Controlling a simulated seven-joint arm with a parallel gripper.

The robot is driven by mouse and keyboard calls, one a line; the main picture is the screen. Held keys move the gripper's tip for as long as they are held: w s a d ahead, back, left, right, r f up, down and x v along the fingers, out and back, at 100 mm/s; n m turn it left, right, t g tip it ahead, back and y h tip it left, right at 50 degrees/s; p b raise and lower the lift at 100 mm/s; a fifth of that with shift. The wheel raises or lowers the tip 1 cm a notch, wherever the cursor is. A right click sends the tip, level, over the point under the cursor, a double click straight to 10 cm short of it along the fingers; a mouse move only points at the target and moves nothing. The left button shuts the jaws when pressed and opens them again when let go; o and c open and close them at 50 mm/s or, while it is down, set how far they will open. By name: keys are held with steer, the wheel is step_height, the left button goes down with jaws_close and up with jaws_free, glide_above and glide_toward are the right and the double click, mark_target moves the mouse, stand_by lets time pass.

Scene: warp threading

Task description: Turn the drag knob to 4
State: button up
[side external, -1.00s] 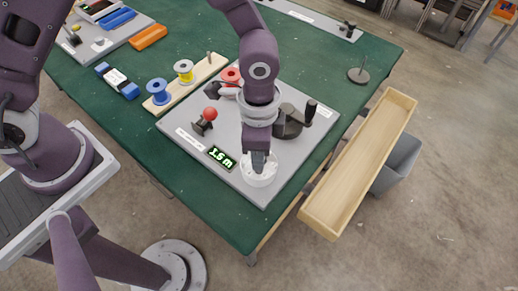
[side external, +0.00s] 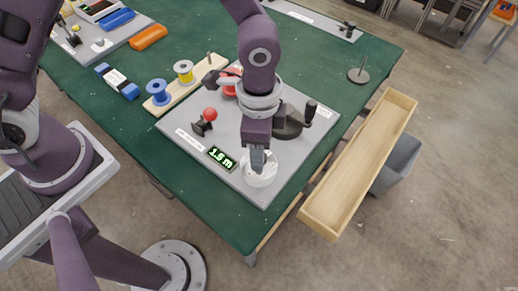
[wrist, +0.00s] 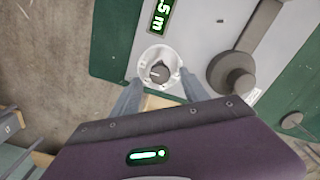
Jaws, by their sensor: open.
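The drag knob (wrist: 158,72) is a small dark grey knob with a pale pointer line, set in a round white dial near the board's edge. The line points roughly to the left in the wrist view. The dial's numbers are too small to read. The white dial also shows in the side view (side external: 262,178). My gripper (wrist: 161,81) is open, with one finger on each side of the dial; I cannot tell whether they touch it. In the side view my gripper (side external: 258,161) is over the dial and hides the knob.
A lit green display (side external: 221,157) reads 1.5 m. The grey board (side external: 235,180) also bears a red-balled lever (side external: 209,114) and a dark crank (side external: 305,115). Blue and yellow spools stand on a wooden rack behind. A wooden tray (side external: 360,165) lies at the right.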

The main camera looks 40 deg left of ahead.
step_height(320, 180, up, 5)
steer(key=shift+f, duration=0.1)
steer(key=s+a+r+n+t, duration=0.35)
steer(key=a+r+n, duration=0.25)
steer(key=a+r, duration=0.8)
steer(key=s+a+r+n+t, duration=0.2)
steer(key=s+a+r+n, duration=0.2)
steer(key=s, duration=0.6)
steer(key=shift+a+n, duration=0.45)
steer(key=shift+n, duration=0.25)
steer(key=shift+w+r, duration=0.1)
